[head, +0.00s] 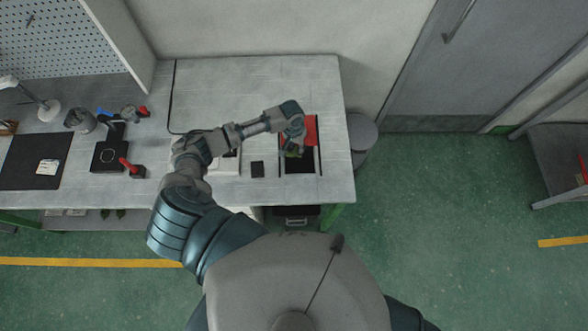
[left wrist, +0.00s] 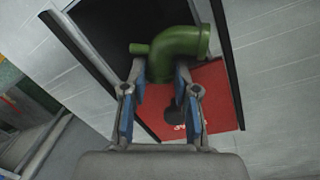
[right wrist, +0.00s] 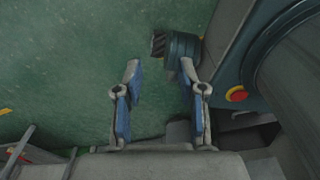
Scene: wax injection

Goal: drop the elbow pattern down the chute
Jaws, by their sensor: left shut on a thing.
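The green elbow pattern (left wrist: 172,54) is a bent pipe shape held between the fingertips of my left gripper (left wrist: 160,75) in the left wrist view. The gripper is shut on it. In the head view my left gripper (head: 294,146) and the small green elbow (head: 292,153) are over the chute (head: 300,168), a dark rectangular opening in the table with a red panel (head: 311,128) at its back. The red panel also shows in the left wrist view (left wrist: 212,98), below the elbow. My right gripper (right wrist: 160,95) is open and empty above the green floor.
The grey table (head: 250,90) has a small black block (head: 257,169) left of the chute. A white tray (head: 228,165) lies partly behind my left arm. Left are a red-handled tool (head: 132,168) and a dark mat (head: 36,160). A grey bin (head: 362,133) stands right of the table.

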